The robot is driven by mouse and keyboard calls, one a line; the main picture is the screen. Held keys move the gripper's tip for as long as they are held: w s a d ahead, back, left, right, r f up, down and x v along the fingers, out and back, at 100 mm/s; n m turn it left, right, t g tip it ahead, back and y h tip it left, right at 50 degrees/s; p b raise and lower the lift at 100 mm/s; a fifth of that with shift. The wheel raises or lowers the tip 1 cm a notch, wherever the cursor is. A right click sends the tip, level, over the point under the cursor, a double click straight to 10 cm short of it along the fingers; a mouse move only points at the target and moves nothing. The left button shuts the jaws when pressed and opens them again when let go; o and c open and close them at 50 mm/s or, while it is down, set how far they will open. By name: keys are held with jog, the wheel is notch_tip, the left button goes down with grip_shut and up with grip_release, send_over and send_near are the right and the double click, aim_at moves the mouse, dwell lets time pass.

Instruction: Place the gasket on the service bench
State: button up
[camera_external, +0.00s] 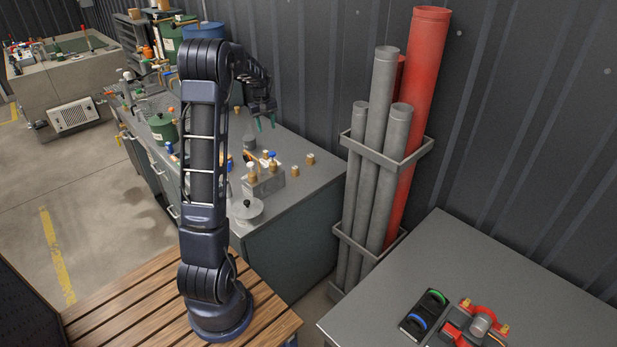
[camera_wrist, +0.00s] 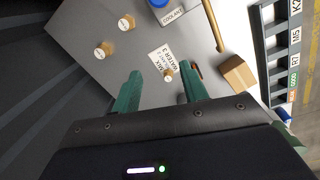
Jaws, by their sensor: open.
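My gripper (camera_external: 266,121) hangs over the back part of the long grey bench (camera_external: 320,150), its green fingers pointing down. In the wrist view my gripper (camera_wrist: 161,82) is open, with nothing held between its fingers. A white label (camera_wrist: 160,57) and a small tan-topped item (camera_wrist: 168,76) show below and between the fingers. On the near right bench (camera_external: 550,300), a black holder (camera_external: 424,315) carries a green ring (camera_external: 436,297) and a blue ring (camera_external: 416,323). I cannot tell whether either ring is the gasket, and no gasket is clearly visible in the wrist view.
A red pump fitting (camera_external: 480,324) sits beside the black holder. A pipe rack (camera_external: 400,165) stands between the benches. Tan-capped items (camera_wrist: 104,50), a blue-capped coolant container (camera_wrist: 158,3), a brown block (camera_wrist: 238,73) and a labelled rack (camera_wrist: 265,50) surround my gripper.

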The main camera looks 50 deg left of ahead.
aim_at(247, 157)
jog(key=a+f+n, duration=0.1)
jog(key=a+f, duration=0.3)
jog(key=a, duration=0.1)
jog(key=s+a+f+n, duration=0.1)
jog(key=a+f, duration=0.3)
jog(key=a, duration=0.1)
jog(key=s+a+f+n, duration=0.1)
jog(key=a+f, duration=0.3)
jog(key=a, duration=0.2)
jog(key=shift+s+a+f+n+g+h, duration=0.1)
jog(key=shift+f+n+g+h, duration=0.25)
jog(key=shift+n+g+h, duration=0.05)
jog(key=f, duration=0.3)
jog(key=d+f, duration=0.1)
jog(key=f, duration=0.6)
jog(key=shift+s+d+f, duration=0.15)
jog(key=shift+f, duration=0.15)
grip_shut()
